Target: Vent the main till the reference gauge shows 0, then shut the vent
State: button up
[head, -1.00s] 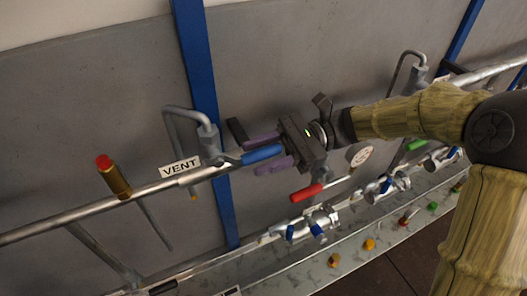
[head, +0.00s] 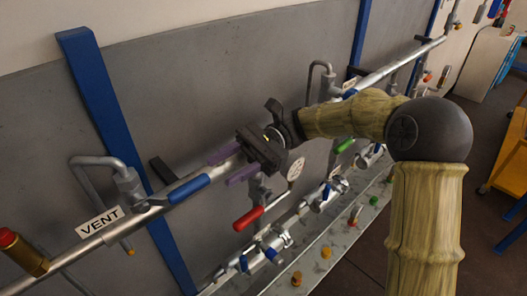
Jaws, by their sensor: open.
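The white VENT label (head: 100,221) sits on the main pipe at the left. Just right of it is the vent valve (head: 130,186), with a bent grey outlet pipe. Its blue lever (head: 188,190) lies roughly along the pipe. My gripper (head: 232,165) is open, its two purple fingers pointing left toward the lever's free end. The lever's end appears just short of the fingers, and nothing shows held. A round white gauge (head: 296,168) stands right of and below my gripper. Its reading is too small to tell, and I cannot tell if it is the reference gauge.
A red-handled valve (head: 248,218) and a green handle (head: 345,146) are below the pipe. Lower fittings with blue levers (head: 268,252) line a grey ledge. A red-capped brass fitting (head: 22,251) is at far left. A yellow cart (head: 510,150) stands at far right.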

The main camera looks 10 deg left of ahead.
jog(key=b+v, duration=0.1)
jog(key=v, duration=0.8)
jog(key=shift+b, duration=0.4)
